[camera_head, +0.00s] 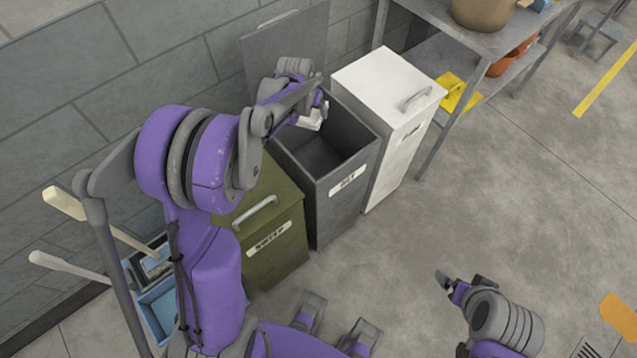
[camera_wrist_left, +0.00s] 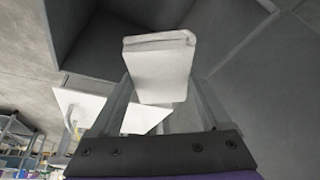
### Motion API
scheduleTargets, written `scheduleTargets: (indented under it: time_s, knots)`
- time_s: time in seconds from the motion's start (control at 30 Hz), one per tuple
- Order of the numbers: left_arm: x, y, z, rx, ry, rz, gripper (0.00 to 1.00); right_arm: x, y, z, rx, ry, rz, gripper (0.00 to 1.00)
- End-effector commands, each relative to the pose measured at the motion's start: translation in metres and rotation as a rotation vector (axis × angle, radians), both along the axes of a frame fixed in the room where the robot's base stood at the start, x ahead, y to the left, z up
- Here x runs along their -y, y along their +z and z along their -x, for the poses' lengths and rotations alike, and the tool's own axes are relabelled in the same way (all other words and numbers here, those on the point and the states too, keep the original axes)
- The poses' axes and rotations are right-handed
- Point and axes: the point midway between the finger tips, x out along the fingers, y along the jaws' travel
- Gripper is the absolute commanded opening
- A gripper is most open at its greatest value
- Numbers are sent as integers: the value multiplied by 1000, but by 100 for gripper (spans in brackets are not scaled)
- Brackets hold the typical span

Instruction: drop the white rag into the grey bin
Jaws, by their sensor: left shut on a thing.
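The white rag (camera_head: 313,118) is a small folded cloth. It is held in my left gripper (camera_head: 318,108), which is shut on it, over the back part of the open grey bin (camera_head: 345,200). In the left wrist view the folded rag (camera_wrist_left: 160,70) sits between the two fingers of the left gripper (camera_wrist_left: 160,95), with the grey bin wall (camera_wrist_left: 95,35) beyond it. The bin's lid (camera_head: 280,45) stands raised against the wall, and the visible part of its inside looks empty. My right gripper (camera_head: 462,285) is low at the right over the floor, far from the bin; its jaws are too small to judge.
A closed white bin (camera_head: 385,85) stands right of the grey bin and a closed green bin (camera_head: 270,225) stands left. A metal table (camera_head: 480,40) with a pot is at the top right. Blue dustpans (camera_head: 160,300) and long handles are at the left.

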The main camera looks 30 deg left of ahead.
Motion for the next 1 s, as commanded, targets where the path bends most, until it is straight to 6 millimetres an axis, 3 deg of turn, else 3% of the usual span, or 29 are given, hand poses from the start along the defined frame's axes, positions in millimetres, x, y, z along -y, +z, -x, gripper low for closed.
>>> scheduleTargets:
  time_s: [0.33,0.37,0.43,0.77,1.0]
  knots:
    - [0,-7,0,1,0,0,21,0,-4,1,-2,0,0,100]
    - [0,-7,0,1,0,0,85,0,-4,1,-2,0,0,100]
    - [0,-7,0,1,0,0,97,0,-4,1,-2,0,0,100]
    - [0,-2,2,1,0,0,100,0,-4,1,-1,0,0,100]
    - [2,35,17,1,1,-1,100,0,-1,0,0,0,0,100]
